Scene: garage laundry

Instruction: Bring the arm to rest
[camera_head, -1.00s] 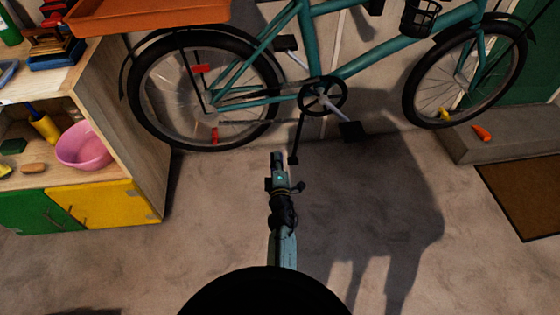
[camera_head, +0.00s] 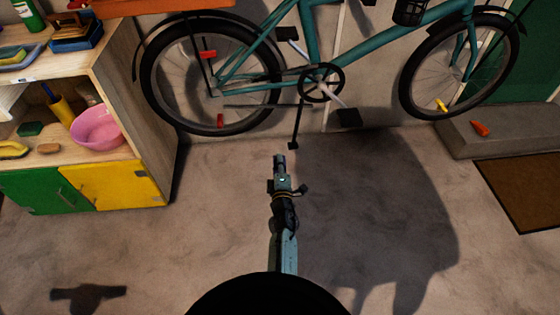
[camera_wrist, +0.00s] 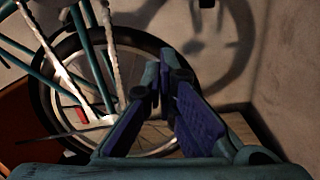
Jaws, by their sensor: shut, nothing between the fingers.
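My gripper (camera_head: 279,160) is at the end of my arm, in the middle of the head view, above the bare concrete floor. It points away from me toward the teal bicycle (camera_head: 378,50) by the wall. In the wrist view, the two blue-padded fingers of my gripper (camera_wrist: 168,95) are shut with nothing between them. The bicycle's wheel (camera_wrist: 45,95) shows behind them in that view. The gripper looks apart from everything around it.
A wooden shelf unit (camera_head: 165,110) with a pink bowl (camera_head: 97,128) and green and yellow doors stands at the left. The floor (camera_head: 190,240) around my arm is clear.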

